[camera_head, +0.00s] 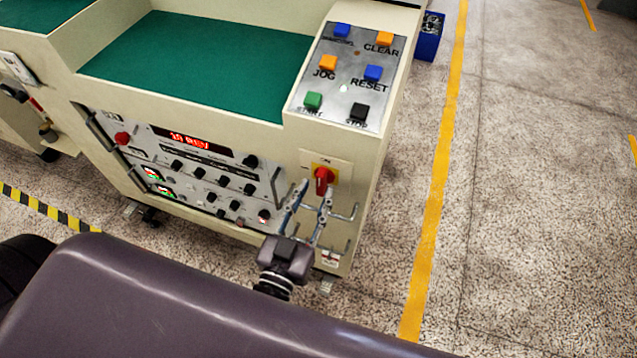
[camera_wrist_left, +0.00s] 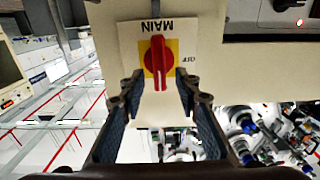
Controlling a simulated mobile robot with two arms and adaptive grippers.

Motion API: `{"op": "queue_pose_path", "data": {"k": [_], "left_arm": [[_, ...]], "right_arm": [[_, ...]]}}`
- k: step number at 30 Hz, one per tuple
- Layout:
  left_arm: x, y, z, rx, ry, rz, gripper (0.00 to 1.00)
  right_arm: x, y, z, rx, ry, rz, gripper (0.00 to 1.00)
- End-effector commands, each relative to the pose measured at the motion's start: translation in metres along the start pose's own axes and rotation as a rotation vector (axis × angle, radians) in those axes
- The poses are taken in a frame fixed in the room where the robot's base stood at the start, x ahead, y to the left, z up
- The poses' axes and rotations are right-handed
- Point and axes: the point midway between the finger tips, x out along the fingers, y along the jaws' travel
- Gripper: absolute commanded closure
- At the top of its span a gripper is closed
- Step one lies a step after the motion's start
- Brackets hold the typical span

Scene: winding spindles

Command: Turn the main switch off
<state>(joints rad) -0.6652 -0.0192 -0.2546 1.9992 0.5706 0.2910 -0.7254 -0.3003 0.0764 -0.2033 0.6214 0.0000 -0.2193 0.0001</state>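The main switch (camera_head: 323,178) is a red knob on a yellow square, on the cream front of the machine below the button panel. In the left wrist view the switch (camera_wrist_left: 157,55) appears upside down, its handle upright, with MAIN above and OFF to its right. In the head view ON is above the knob. My left gripper (camera_head: 316,190) is open just in front of the switch. In the left wrist view its fingers (camera_wrist_left: 157,82) stand on either side of the handle's lower end, with visible gaps; contact is not seen. My right gripper is not in view.
The button panel (camera_head: 352,75) with several coloured buttons is above the switch. A control panel (camera_head: 195,165) with knobs and a red display is to the left, and metal handles flank it. Open floor with a yellow line (camera_head: 435,200) lies to the right.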

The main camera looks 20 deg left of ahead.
Motion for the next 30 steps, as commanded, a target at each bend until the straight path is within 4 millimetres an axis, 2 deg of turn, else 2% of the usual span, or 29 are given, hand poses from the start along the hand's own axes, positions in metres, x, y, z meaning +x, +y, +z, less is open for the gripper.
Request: {"op": "queue_pose_path", "data": {"k": [3, 7, 17, 25, 30], "left_arm": [[0.015, 0.0, -0.001, -0.001, 0.001, 0.0, 0.7], [0.025, 0.0, 0.0, -0.001, -0.001, 0.001, 0.7], [0.028, 0.0, 0.001, 0.0, -0.003, 0.001, 0.7], [0.028, 0.0, 0.001, 0.0, -0.002, 0.001, 0.98], [0.028, 0.0, 0.001, 0.0, -0.002, 0.001, 1.0]], "right_arm": [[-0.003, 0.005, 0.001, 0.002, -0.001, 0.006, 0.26], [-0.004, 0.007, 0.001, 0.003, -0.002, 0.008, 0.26], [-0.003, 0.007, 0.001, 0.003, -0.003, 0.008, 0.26], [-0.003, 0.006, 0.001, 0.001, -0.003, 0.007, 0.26], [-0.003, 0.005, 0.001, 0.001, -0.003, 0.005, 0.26]]}}
